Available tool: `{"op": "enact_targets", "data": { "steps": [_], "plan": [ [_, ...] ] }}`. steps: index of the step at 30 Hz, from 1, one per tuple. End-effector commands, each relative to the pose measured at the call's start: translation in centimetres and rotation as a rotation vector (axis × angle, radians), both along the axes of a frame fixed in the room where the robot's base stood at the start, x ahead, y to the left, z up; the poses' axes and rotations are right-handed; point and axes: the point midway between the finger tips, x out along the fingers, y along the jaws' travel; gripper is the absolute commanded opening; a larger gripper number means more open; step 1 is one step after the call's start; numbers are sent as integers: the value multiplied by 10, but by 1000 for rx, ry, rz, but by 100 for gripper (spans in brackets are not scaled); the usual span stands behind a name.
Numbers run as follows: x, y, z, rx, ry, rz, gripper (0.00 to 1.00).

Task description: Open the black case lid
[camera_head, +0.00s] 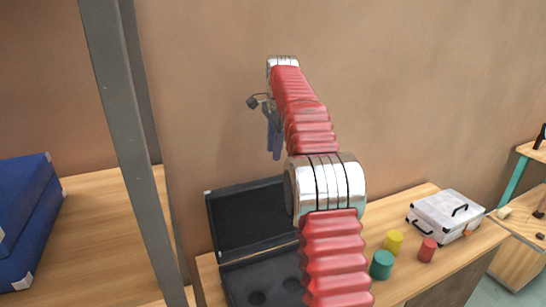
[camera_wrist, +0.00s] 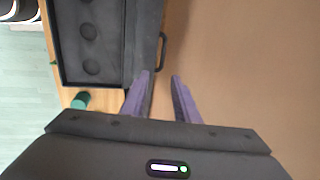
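The black case (camera_head: 262,281) stands on the wooden bench with its lid (camera_head: 247,217) raised, standing steeply up from the back edge. Round recesses show in its dark base. In the wrist view the case base (camera_wrist: 70,50) is at upper left, and the lid (camera_wrist: 143,45) with its handle is seen along its edge. My gripper (camera_head: 274,140) is above the lid, near the wall. In the wrist view my gripper (camera_wrist: 161,82) has its two purple fingers apart, with nothing seen between them. My arm hides the case's right part in the head view.
Yellow (camera_head: 393,242), red (camera_head: 427,250) and teal (camera_head: 381,265) cylinders stand right of the case. A white case (camera_head: 446,213) is farther right. A blue case (camera_head: 22,225) is at left, beyond a grey post (camera_head: 125,130). The wall is close behind the bench.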

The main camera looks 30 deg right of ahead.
Motion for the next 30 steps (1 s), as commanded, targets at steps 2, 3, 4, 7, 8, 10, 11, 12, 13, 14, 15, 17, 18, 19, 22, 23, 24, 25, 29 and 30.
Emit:
{"op": "enact_targets", "data": {
  "steps": [2, 3, 4, 7, 8, 10, 11, 12, 13, 14, 15, 17, 18, 19, 22, 23, 24, 25, 29, 30],
  "plan": [
    [-1, 0, 2, 0, 1, 0, 28],
    [-1, 0, 3, 0, 1, 0, 28],
    [-1, 0, 3, 0, 1, 0, 28],
    [-1, 0, 2, 0, 1, 0, 28],
    [-1, -1, 2, 0, 1, 0, 28],
    [-1, -1, 2, 0, 1, 0, 26],
    [-1, -1, 2, 0, 1, 0, 24],
    [-1, -1, 2, -1, 1, 4, 21],
    [-1, 0, 2, -2, 1, 9, 19],
    [0, 0, 2, -3, 1, 17, 17],
    [0, 0, 2, -6, 1, 30, 14],
    [1, 0, 2, -12, 2, 62, 10],
    [2, 0, 2, -18, 2, 89, 7],
    [3, 0, 2, -23, 2, 113, 5],
    [6, 2, 2, -42, 1, 211, 0],
    [8, 3, 2, -49, 2, 244, 0],
    [9, 3, 3, -58, 1, 290, 0],
    [10, 4, 2, -65, 3, 323, 0],
    [15, 7, 3, -94, 3, 468, 0],
    [16, 8, 3, -103, 2, 513, 0]
  ]
}}
